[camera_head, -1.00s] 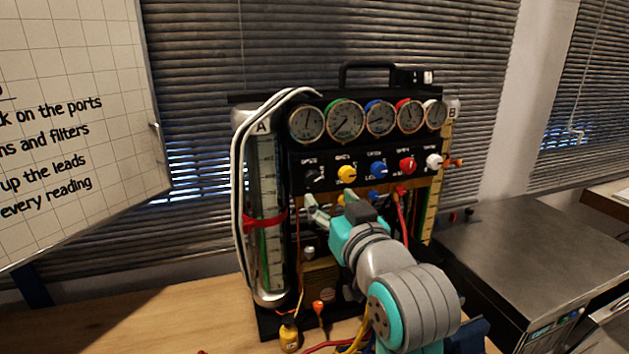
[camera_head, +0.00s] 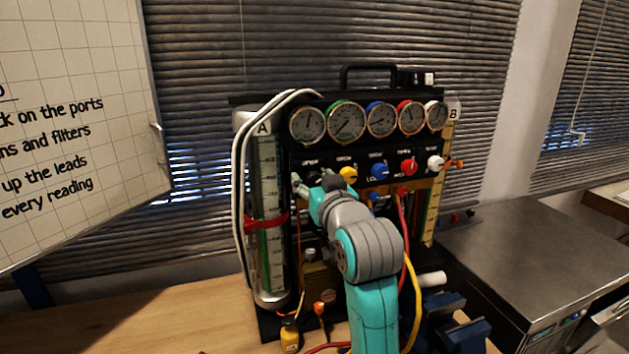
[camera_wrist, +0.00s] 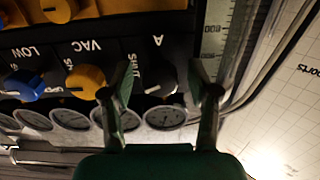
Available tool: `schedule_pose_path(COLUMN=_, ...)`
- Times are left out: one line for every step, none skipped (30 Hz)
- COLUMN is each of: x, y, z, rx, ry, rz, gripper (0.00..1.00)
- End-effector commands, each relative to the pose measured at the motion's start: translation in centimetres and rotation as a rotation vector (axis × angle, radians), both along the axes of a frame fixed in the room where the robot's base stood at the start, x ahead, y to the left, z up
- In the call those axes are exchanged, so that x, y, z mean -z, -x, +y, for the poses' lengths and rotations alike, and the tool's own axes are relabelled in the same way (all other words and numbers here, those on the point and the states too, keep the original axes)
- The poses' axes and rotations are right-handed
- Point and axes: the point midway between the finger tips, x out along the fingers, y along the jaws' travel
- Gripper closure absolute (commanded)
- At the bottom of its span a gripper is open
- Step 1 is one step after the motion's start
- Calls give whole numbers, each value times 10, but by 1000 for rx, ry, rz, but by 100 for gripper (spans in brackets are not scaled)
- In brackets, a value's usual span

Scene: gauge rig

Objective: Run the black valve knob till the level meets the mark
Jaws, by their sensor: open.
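The black valve knob (camera_wrist: 160,78) shows in the wrist view between my spread fingertips, with the letter A beside it. In the head view my gripper (camera_head: 312,182) is at the left end of the knob row and mostly covers that knob. My gripper (camera_wrist: 161,78) is open, with a finger on each side of the knob; I cannot tell whether they touch it. The level tube A (camera_head: 267,180) stands at the rig's left, with a scale and a red band (camera_head: 265,222) around it. Green shows inside below the band; its exact top is unclear.
A yellow knob (camera_head: 348,174), a blue knob (camera_head: 379,170), a red knob (camera_head: 408,167) and a white knob (camera_head: 435,162) continue the row. Several gauges (camera_head: 345,121) sit above. Pale hoses (camera_head: 240,165) run beside the tube. A small yellow bottle (camera_head: 290,337) stands in front.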

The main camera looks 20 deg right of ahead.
Motion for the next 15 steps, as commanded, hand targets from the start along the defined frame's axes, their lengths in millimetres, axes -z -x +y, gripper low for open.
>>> schedule_pose_path(x=0, y=0, z=0, rx=0, ry=0, rz=0, gripper=43)
schedule_pose_path(x=0, y=0, z=0, rx=0, ry=0, rz=0, gripper=50)
schedule_pose_path(x=0, y=0, z=0, rx=0, ry=0, rz=0, gripper=60)
schedule_pose_path(x=0, y=0, z=0, rx=0, ry=0, rz=0, gripper=68)
schedule_pose_path(x=0, y=0, z=0, rx=0, ry=0, rz=0, gripper=75)
schedule_pose_path(x=0, y=0, z=0, rx=0, ry=0, rz=0, gripper=85)
schedule_pose_path(x=0, y=0, z=0, rx=0, ry=0, rz=0, gripper=92)
schedule_pose_path(x=0, y=0, z=0, rx=0, ry=0, rz=0, gripper=100)
schedule_pose_path(x=0, y=0, z=0, rx=0, ry=0, rz=0, gripper=100)
schedule_pose_path(x=0, y=0, z=0, rx=0, ry=0, rz=0, gripper=100)
schedule_pose_path(x=0, y=0, z=0, rx=0, ry=0, rz=0, gripper=100)
schedule_pose_path(x=0, y=0, z=0, rx=0, ry=-4, rz=0, gripper=100)
schedule_pose_path(x=0, y=0, z=0, rx=0, ry=-10, rz=0, gripper=100)
schedule_pose_path(x=0, y=0, z=0, rx=0, ry=-20, rz=0, gripper=100)
schedule_pose_path(x=0, y=0, z=0, rx=0, ry=-39, rz=0, gripper=100)
